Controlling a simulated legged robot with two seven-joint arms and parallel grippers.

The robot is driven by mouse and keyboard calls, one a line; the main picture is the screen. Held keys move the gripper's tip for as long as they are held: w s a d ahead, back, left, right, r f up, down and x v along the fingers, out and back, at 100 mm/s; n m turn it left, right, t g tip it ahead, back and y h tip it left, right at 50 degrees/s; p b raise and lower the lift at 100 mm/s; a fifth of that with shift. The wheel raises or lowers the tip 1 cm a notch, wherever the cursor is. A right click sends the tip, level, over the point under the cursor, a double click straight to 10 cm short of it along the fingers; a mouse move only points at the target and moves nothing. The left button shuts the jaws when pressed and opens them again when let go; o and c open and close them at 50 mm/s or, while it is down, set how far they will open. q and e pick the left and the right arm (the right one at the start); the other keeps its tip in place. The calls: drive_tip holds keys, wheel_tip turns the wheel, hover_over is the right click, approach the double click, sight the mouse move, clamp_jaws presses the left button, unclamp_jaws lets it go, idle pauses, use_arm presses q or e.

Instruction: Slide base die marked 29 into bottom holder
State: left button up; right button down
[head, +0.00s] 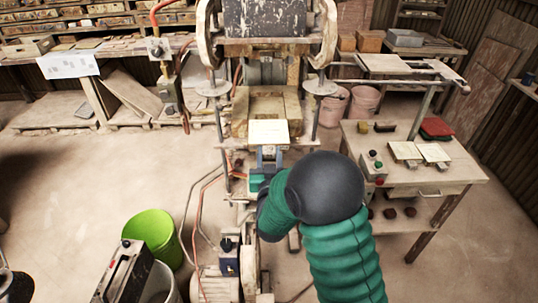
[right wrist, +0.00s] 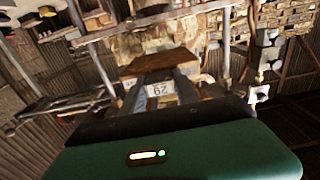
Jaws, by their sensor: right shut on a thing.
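The base die (head: 268,131) is a flat pale plate in the head view. In the right wrist view the die (right wrist: 160,62) looks brown, with a white label reading 29 on its near side. My right gripper (head: 268,155) is shut on its near side, with a finger at each side of the label (right wrist: 160,89). The bottom holder (head: 240,108) is a worn wooden block with a recess, low in the press. The die is at the holder's front and overlaps its front edge in the picture; contact cannot be told. My left gripper is not in view.
The press's upright rods (head: 317,118) stand on both sides of the holder, under the heavy upper head (head: 265,20). A side table (head: 440,178) with control buttons and pale tiles is to the right. A green bucket (head: 152,232) stands on the floor at left.

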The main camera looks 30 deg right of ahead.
sight(268, 147)
drive_tip(key=shift+w+a+r, duration=0.1)
drive_tip(key=shift+a+r, duration=0.05)
drive_tip(key=shift+a, duration=0.05)
drive_tip(key=shift+d+b, duration=0.1)
drive_tip(key=shift+b, duration=0.25)
idle(0.4)
drive_tip(key=shift+x, duration=0.75)
drive_tip(key=shift+b, duration=0.35)
drive_tip(key=shift+w+d, duration=0.4)
drive_tip(key=shift+w, duration=0.2)
